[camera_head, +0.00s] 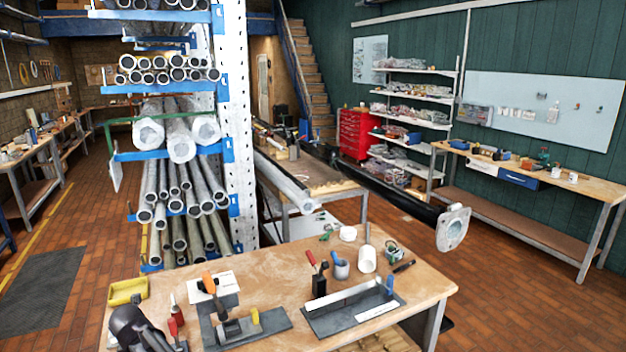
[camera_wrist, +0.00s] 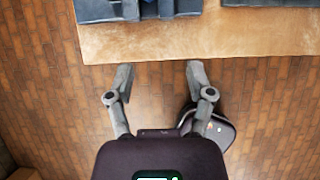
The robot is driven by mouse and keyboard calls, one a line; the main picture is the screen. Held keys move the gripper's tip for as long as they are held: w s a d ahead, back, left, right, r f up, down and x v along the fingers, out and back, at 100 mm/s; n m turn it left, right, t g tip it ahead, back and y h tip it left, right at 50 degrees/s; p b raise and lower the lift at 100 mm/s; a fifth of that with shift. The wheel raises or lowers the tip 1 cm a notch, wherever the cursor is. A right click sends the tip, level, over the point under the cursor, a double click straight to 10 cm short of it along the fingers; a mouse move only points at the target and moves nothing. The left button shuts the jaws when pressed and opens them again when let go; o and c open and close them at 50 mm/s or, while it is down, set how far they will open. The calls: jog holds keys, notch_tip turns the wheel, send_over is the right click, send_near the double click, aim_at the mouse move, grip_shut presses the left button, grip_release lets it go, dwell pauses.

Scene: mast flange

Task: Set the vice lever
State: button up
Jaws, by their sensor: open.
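My gripper (camera_wrist: 158,75) is open and empty in the wrist view, its two fingers apart near the bench's edge. In the head view, a grey vice-like fixture (camera_head: 262,325) sits on the wooden bench (camera_head: 265,268). An orange handle (camera_head: 209,283) stands upright at its left, and a small yellow knob (camera_head: 255,316) is on it. To the right is another grey fixture (camera_head: 335,318) with a white strip and a blue handle (camera_head: 389,285). I cannot tell which handle is the vice lever. Grey-blue parts (camera_wrist: 98,10) show at the top of the wrist view, apart from the fingers.
A red-handled tool (camera_head: 311,258) stands in a black block behind the fixtures. White cups (camera_head: 366,260), a yellow bin (camera_head: 128,290) and a dark rounded thing (camera_head: 130,325) are on or above the bench. Pipe racks (camera_head: 170,155) rise behind. The bench's front strip is clear.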

jog(key=w+d+f+m+g+h+b, duration=0.1)
jog(key=w+d+f+m+b, duration=0.1)
jog(key=d+m, duration=0.75)
jog(key=w+d+f+m+h+b, duration=0.1)
jog(key=d+f+m, duration=0.25)
jog(key=d, duration=1.05)
jog(key=w+d+f+m+g+h+b, duration=0.1)
jog(key=w+d+m+b, duration=0.1)
jog(key=d+m, duration=0.75)
jog(key=s+d+f+m+g+b, duration=0.1)
jog(key=s+d+m, duration=0.3)
jog(key=d, duration=0.5)
jog(key=s+d+f+m+g+b, duration=0.1)
jog(key=s+d+f+m+b, duration=0.1)
jog(key=d+m, duration=0.6)
jog(key=s+d+f+m+g+b, duration=0.1)
jog(key=s+d+m, duration=0.5)
jog(key=d, duration=0.6)
jog(key=shift+s+f+b, duration=0.35)
jog(key=shift+f+b, duration=0.1)
jog(key=shift+f, duration=0.5)
jog(key=shift+m, duration=0.25)
